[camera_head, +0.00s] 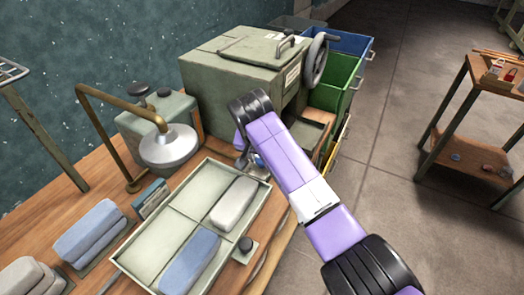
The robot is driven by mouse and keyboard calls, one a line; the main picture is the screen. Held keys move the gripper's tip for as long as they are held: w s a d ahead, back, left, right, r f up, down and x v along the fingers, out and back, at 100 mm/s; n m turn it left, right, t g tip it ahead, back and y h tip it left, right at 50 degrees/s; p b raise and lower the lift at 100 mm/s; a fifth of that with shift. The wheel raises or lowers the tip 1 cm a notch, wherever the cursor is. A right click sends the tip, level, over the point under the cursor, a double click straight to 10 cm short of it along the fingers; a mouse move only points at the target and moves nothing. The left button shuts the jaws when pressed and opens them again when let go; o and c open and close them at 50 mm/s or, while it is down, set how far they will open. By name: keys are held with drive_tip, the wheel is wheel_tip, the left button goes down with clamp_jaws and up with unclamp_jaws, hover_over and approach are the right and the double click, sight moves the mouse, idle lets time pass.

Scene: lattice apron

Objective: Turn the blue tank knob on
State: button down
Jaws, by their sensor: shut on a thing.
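My gripper (250,160) reaches down at the far right corner of the pale green tray, below the grey-green machine. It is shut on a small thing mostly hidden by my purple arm. A little blue shows there, but I cannot tell whether it is the blue tank knob. A dark round knob (246,243) stands on a small pale plate beside the tray's right edge, apart from my gripper. A green-grey tank box (176,112) with two dark round tops stands behind the brass faucet. No label marks a blue tank.
The tray (152,241) holds a grey pad (234,203) and a blue pad (190,262). The machine (235,72) has a handwheel (315,60). The floor at right is clear up to a wooden stand (445,118).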

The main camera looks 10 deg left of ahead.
drive_tip(key=m, duration=0.1)
drive_tip(key=m+h, duration=0.1)
drive_tip(key=m, duration=0.1)
drive_tip(key=m+b, duration=0.1)
drive_tip(key=shift+a+f+h, duration=0.1)
drive_tip(key=shift+a+h, duration=0.15)
drive_tip(key=shift+h, duration=0.05)
drive_tip(key=m+b, duration=0.2)
drive_tip(key=m, duration=0.1)
drive_tip(key=shift+w+g+h, duration=0.1)
drive_tip(key=shift+g+h, duration=0.3)
drive_tip(key=shift+m+b, duration=0.4)
drive_tip(key=shift+b, duration=0.15)
drive_tip(key=shift+h, duration=0.3)
drive_tip(key=c, duration=0.9)
unclamp_jaws()
drive_tip(key=shift+c, duration=0.2)
drive_tip(key=shift+a+r, duration=0.1)
drive_tip(key=shift+r, duration=0.15)
drive_tip(key=v, duration=0.7)
drive_tip(key=shift+r, duration=0.3)
